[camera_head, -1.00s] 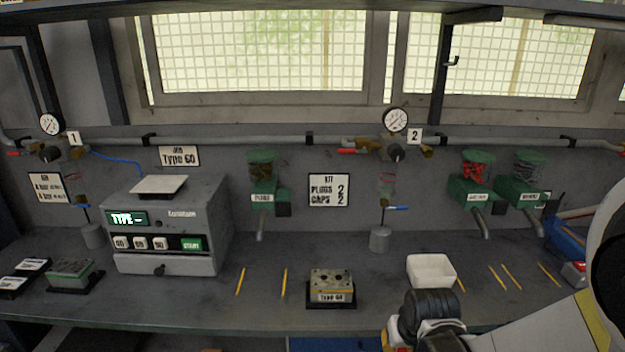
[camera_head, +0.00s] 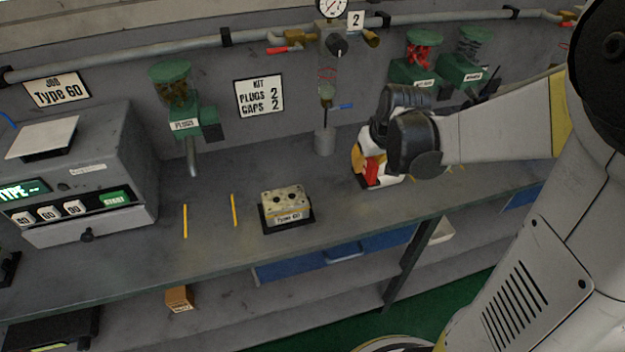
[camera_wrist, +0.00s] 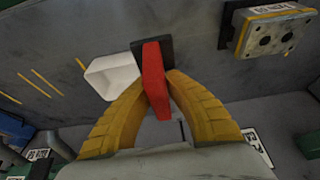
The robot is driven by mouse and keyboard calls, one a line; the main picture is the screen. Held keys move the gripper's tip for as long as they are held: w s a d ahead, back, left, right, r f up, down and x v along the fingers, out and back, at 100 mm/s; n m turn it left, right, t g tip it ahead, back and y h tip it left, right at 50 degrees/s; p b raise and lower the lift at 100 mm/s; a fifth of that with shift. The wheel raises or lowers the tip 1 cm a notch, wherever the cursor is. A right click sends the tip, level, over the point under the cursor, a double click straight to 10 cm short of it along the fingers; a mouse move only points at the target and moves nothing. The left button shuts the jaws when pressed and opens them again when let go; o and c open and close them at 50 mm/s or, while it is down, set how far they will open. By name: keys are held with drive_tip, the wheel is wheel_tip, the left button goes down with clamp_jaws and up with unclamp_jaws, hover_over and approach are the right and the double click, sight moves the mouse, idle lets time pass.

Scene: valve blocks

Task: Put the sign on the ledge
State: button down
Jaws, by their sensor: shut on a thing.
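The red piece also shows in the head view (camera_head: 371,170), partly hidden by the gripper. A pale strip (camera_head: 120,32) runs along the wall above the pipe, perhaps the ledge; I cannot tell for sure.
The white bin (camera_wrist: 112,76) stands close to the held piece. The Type 60 valve block (camera_head: 285,200) sits on a dark base to the left. Green dispensers (camera_head: 172,88) and a pipe with a gauge line the wall. Bench room (camera_head: 240,165) is free behind the block.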

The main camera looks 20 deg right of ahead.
drive_tip(key=b, duration=0.4)
hover_over(319, 191)
drive_tip(key=s, duration=0.1)
wheel_tip(319, 191, down, 7)
drive_tip(key=shift+s+r, duration=0.15)
drive_tip(key=shift+r, duration=0.05)
drive_tip(key=shift+f+b, duration=0.65)
drive_tip(key=shift+f, duration=1.3)
drive_tip(key=shift+f, duration=0.2)
drive_tip(key=c, duration=1.6)
unclamp_jaws()
drive_tip(key=shift+o, duration=0.3)
drive_tip(key=shift+r, duration=0.1)
